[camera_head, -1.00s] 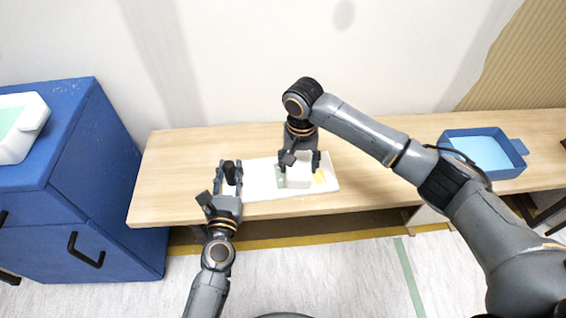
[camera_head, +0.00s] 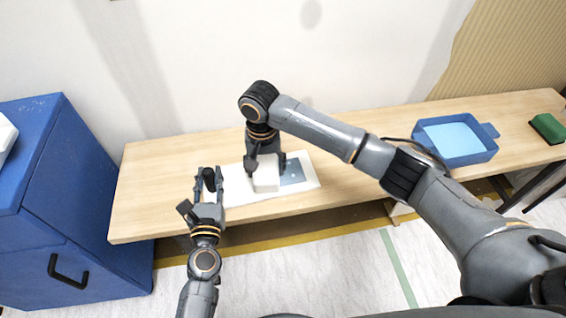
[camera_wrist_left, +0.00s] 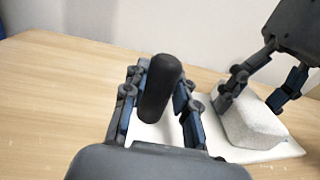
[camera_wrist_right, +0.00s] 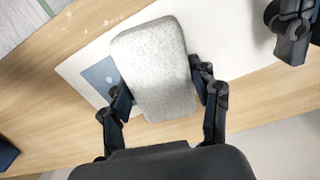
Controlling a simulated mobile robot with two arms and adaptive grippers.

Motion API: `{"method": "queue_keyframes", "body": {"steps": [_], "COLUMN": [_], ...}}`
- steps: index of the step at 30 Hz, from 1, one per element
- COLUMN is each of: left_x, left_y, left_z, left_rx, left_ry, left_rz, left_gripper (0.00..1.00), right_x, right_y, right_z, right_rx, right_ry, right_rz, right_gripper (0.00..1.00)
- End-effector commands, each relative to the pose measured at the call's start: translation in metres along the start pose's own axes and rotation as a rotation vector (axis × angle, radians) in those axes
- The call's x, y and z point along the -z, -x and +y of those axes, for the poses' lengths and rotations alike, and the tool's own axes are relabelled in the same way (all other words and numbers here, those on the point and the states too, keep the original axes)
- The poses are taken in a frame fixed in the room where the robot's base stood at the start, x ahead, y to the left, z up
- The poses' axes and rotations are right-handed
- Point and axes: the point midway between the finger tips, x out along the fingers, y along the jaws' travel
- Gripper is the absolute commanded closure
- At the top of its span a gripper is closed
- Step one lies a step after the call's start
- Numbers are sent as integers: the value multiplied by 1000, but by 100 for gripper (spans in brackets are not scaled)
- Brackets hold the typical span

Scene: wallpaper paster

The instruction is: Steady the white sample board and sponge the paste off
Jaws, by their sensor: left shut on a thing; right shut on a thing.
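The white sample board (camera_head: 240,190) lies flat on the wooden table, with a black handle (camera_wrist_left: 160,88) at its left end. My left gripper (camera_head: 209,180) is shut on that handle. My right gripper (camera_head: 265,166) is shut on the pale speckled sponge (camera_wrist_right: 155,65), which sits on the board around its middle. A blue-grey patch (camera_head: 292,172) shows on the board just right of the sponge; it also shows in the right wrist view (camera_wrist_right: 101,75). The board surface under the sponge is hidden.
A blue tray (camera_head: 488,151) with a light blue inside stands on the table's right part, with a green block (camera_head: 547,128) beyond it. A blue cabinet (camera_head: 75,190) stands left of the table (camera_head: 150,190). The wall is close behind.

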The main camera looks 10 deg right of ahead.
Motion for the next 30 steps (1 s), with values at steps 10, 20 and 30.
{"method": "queue_keyframes", "body": {"steps": [10,20,30], "left_x": [5,5,4], "left_y": [1,1,1], "left_z": [-1,-1,-1], "left_rx": [3,3,3], "left_ry": [0,0,0], "left_rz": [8,8,8], "left_gripper": [100,100,100], "right_x": [-5,-5,-5], "right_y": [39,81,82], "right_z": [-26,-24,-24], "right_rx": [2,1,1], "right_ry": [3,1,1], "right_rz": [1,0,0], "right_gripper": [77,77,57]}}
